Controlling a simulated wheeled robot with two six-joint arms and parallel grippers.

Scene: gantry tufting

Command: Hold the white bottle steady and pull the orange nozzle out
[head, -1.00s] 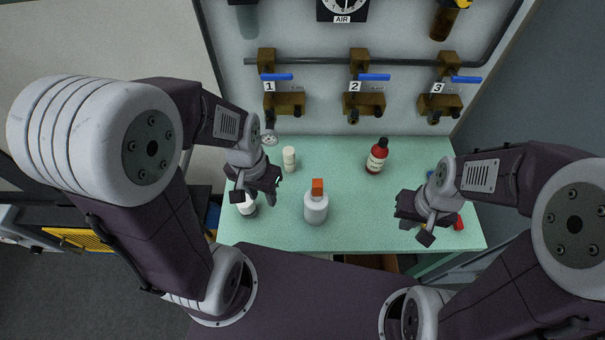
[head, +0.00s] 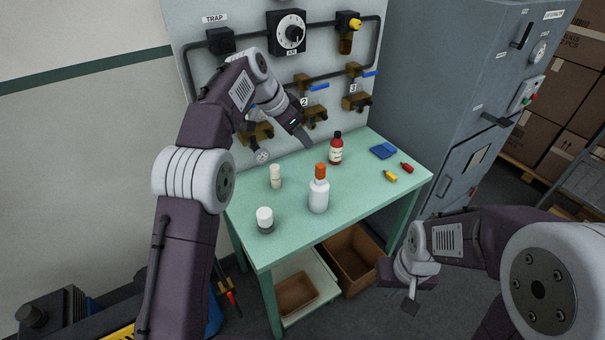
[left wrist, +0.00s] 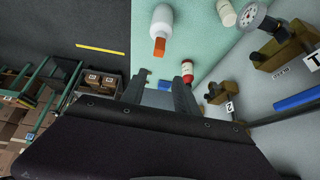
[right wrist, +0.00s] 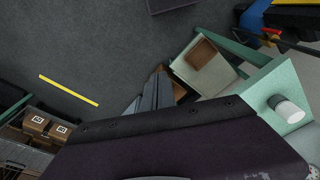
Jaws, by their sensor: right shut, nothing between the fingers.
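The white bottle (head: 319,196) stands upright on the green table, with the orange nozzle (head: 320,170) in its top. In the left wrist view the bottle (left wrist: 162,19) and nozzle (left wrist: 159,47) lie ahead of and above the fingers, apart from them. My left gripper (head: 308,139) is open and empty, behind the bottle near the valve panel; its two spread fingers show in the left wrist view (left wrist: 165,76). My right gripper (head: 408,303) is off the table's front right side, low and away from the bottle. Its fingers are together and empty in the right wrist view (right wrist: 156,76).
On the green table (head: 290,218) stand a white-capped jar (head: 265,220), a cream bottle (head: 275,177) and a red-brown bottle (head: 336,149). A blue tray (head: 383,151) and yellow (head: 390,177) and red (head: 407,167) small items lie right. Valves line the panel behind; a grey cabinet (head: 460,100) stands right.

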